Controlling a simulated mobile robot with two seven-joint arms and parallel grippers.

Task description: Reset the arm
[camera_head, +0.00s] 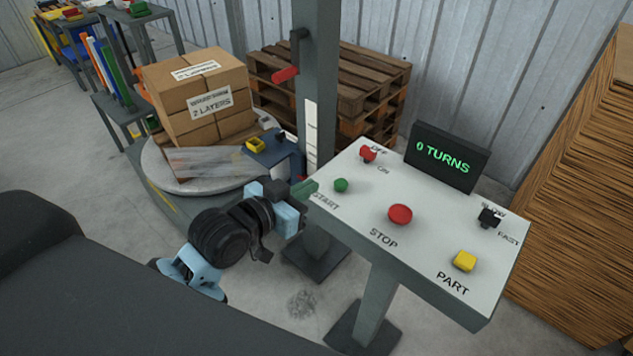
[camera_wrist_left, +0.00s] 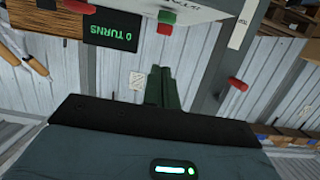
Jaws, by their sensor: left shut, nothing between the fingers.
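My left gripper (camera_head: 305,190) is at the left edge of the control panel (camera_head: 430,240) in the head view, close to the green START button (camera_head: 341,185). Its green fingers are shut with nothing between them; they also show in the left wrist view (camera_wrist_left: 163,88). The wrist view looks upside down at the panel's edge, with the green button (camera_wrist_left: 167,16) and red knob (camera_wrist_left: 164,29) beyond the fingers. I cannot tell whether the fingertips touch the panel. My right gripper is in neither view.
The panel also carries a red STOP button (camera_head: 400,214), a yellow PART button (camera_head: 464,261) and a display (camera_head: 447,156) reading 0 TURNS. Stacked boxes (camera_head: 197,97) stand on a turntable (camera_head: 150,168) beside a grey column (camera_head: 317,60). Pallets (camera_head: 365,85) stand behind.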

